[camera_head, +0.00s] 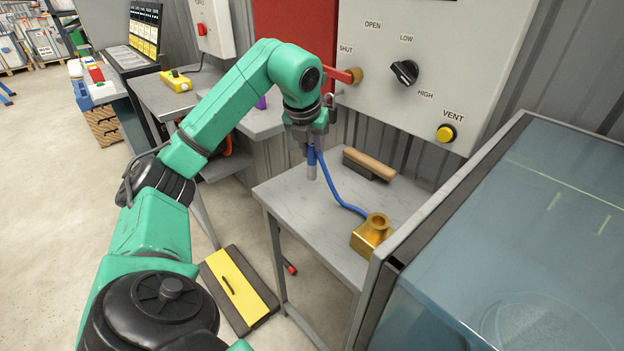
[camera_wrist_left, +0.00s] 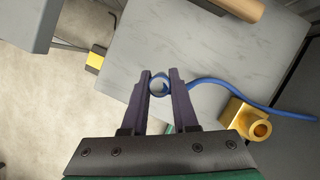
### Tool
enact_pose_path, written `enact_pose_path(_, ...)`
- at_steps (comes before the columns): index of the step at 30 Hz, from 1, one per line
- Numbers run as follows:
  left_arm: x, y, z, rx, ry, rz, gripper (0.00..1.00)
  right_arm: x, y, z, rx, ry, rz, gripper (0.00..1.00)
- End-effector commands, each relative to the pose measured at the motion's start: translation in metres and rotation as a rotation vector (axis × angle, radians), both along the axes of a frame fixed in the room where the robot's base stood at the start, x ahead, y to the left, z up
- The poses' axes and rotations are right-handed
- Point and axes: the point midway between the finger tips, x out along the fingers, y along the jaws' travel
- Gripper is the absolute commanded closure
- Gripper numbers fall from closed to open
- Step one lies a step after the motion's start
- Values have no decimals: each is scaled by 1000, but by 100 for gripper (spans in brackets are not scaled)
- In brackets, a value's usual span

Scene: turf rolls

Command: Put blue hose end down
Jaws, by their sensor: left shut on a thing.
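My left gripper (camera_head: 311,150) points down over the small grey table (camera_head: 290,205). It is shut on the blue hose end (camera_head: 311,170), which hangs upright with its grey tip downward, seemingly above the tabletop. In the left wrist view the hose end (camera_wrist_left: 159,84) sits between the two fingertips (camera_wrist_left: 160,78). The blue hose (camera_head: 340,195) runs from it to the right, toward the brass fitting (camera_head: 371,236) at the table's right front. Whether the tip touches the table is hard to tell. My right gripper is not in view.
A wooden-handled brush (camera_head: 369,164) lies at the table's back. A control panel (camera_head: 430,70) with a red lever (camera_head: 345,76) is on the wall behind. A glass-sided cabinet (camera_head: 520,240) stands close on the right. The tabletop's front left is clear.

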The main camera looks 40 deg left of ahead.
Motion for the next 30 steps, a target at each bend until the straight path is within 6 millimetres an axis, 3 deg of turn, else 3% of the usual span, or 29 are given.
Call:
enact_pose_path(1,-1,0,-16,1,3,0,100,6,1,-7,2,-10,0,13)
enact_pose_path(9,0,0,-60,0,1,0,100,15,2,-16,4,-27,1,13)
enact_pose_path(21,0,0,-68,-1,-3,-1,100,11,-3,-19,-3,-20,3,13)
enact_pose_path(22,0,0,-67,-1,-3,-1,61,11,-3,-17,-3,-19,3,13)
enact_pose_path(24,0,0,-66,-1,-3,-1,43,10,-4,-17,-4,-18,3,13)
enact_pose_path(30,0,0,-66,-1,-3,-1,43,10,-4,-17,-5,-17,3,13)
